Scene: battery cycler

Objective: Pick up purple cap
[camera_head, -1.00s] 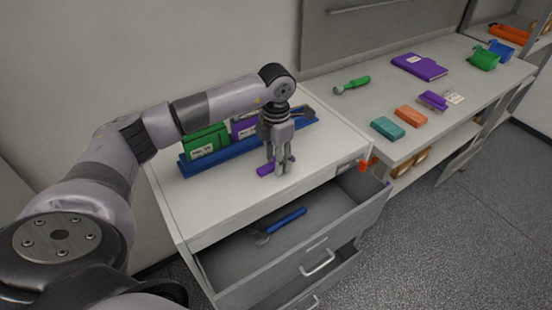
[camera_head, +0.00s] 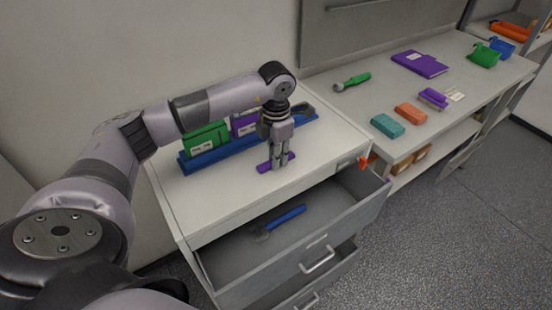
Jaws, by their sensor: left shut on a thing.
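The purple cap (camera_head: 263,168) is a low, flat purple piece on the white top of the drawer cabinet, in front of the blue rack. It sticks out on both sides of my left gripper (camera_head: 278,165), which points down over it with its fingers shut on the cap's middle. The fingers hide that middle part. The cap appears to be at the height of the cabinet top; I cannot tell whether it touches it. My right gripper is not in view.
A blue rack (camera_head: 223,154) holding a green block (camera_head: 206,140) and a purple block (camera_head: 243,124) stands just behind the gripper. An open drawer (camera_head: 335,207) with a blue-handled wrench (camera_head: 289,216) juts out in front. A bench with several items is at right.

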